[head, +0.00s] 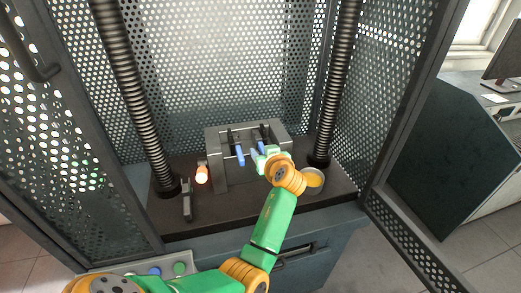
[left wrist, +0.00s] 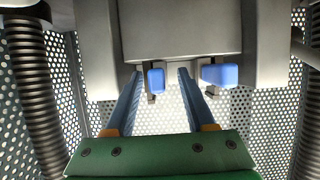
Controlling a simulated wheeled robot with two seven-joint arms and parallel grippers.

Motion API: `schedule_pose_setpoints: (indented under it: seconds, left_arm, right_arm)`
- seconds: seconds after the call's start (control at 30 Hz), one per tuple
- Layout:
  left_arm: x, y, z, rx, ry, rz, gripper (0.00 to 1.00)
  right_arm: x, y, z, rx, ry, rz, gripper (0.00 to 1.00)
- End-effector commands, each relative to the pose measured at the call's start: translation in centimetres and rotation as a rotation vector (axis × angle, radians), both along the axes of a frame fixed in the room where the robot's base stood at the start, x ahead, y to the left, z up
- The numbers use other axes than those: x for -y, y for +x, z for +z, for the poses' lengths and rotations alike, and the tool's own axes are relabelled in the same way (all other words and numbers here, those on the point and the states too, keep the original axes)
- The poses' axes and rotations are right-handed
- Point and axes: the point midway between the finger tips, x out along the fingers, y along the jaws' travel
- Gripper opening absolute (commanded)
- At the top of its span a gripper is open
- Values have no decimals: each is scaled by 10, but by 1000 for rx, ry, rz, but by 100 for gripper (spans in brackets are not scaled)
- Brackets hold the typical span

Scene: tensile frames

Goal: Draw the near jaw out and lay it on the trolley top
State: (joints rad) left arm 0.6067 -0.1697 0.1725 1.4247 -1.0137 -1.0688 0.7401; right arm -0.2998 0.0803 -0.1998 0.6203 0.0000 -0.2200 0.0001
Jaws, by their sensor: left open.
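A grey grip block (head: 220,178) stands between two threaded columns, with dark slots across its top. Two jaws with blue ends sit in it. One blue jaw end (head: 240,156) shows left of my left gripper (head: 260,156), which is at the block's front. In the left wrist view the gripper's fingers (left wrist: 160,72) are open and apart. A blue jaw end (left wrist: 156,80) lies in the gap between them, nearer the left finger. The other blue jaw end (left wrist: 221,75) is just right of the right finger. I cannot pick out the trolley top. My right gripper is not in view.
Threaded columns (head: 135,85) rise left and right inside a perforated guard (head: 230,60). An orange-lit cylinder (head: 202,174) and a dark upright piece (head: 187,203) stand left on the dark bed (head: 240,208). A round dish with yellow contents (head: 314,180) sits right. A button panel (head: 130,268) is at lower left.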

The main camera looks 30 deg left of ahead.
Motion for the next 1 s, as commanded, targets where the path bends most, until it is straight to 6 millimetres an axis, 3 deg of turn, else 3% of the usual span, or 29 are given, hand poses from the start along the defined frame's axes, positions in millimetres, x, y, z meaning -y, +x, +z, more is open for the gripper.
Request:
schedule_pose_setpoints:
  seconds: [0.23, 0.43, 1.0]
  left_arm:
    - [1, 0, -1, 0, 0, 1, 55]
    - [1, 0, -1, 0, 0, 0, 1]
    - [1, -1, -2, -3, -1, 1, 0]
  right_arm:
    - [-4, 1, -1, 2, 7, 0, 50]
    - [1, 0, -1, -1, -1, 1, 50]
    - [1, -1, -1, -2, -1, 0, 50]
